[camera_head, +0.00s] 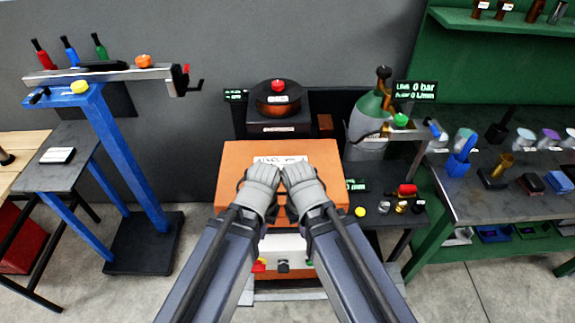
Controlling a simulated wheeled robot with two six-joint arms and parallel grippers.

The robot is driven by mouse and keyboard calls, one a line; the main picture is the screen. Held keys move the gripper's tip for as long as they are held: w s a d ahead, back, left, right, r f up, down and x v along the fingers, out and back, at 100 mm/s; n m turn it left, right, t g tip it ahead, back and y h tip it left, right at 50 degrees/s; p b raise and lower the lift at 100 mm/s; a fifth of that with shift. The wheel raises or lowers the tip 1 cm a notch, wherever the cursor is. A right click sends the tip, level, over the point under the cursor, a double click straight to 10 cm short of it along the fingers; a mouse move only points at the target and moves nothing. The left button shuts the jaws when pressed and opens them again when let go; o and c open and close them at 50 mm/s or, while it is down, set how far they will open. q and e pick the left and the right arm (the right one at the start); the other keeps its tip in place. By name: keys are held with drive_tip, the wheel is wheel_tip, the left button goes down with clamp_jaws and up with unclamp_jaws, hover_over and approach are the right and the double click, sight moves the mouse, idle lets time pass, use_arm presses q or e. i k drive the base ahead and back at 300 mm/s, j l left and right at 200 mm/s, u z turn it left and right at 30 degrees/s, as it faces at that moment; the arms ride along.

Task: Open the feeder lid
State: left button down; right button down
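An orange box (235,165) with a white label (281,160) on its top stands in the middle. It looks like the feeder, but the label is too small to read. Its top looks flat and closed; my grippers hide part of it and of the front. My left gripper (264,172) and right gripper (297,172) are side by side over the box top, just below the label. I see them from behind, so their finger gap is hidden. I cannot tell whether they touch the box.
Behind the box stands a dark round unit (278,97) with a red knob. A gas cylinder (370,115) stands right of it. A blue stand (120,150) is at left. A cluttered bench (465,200) is at right. A small table (385,222) with coloured knobs adjoins the box.

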sight(322, 155)
drive_tip(key=z, duration=1.25)
drive_tip(key=k+j+z, duration=0.2)
drive_tip(key=z, duration=0.3)
drive_tip(key=k+j, duration=0.35)
drive_tip(key=k, duration=0.15)
drive_tip(key=k+j, duration=0.35)
drive_tip(key=k, duration=0.15)
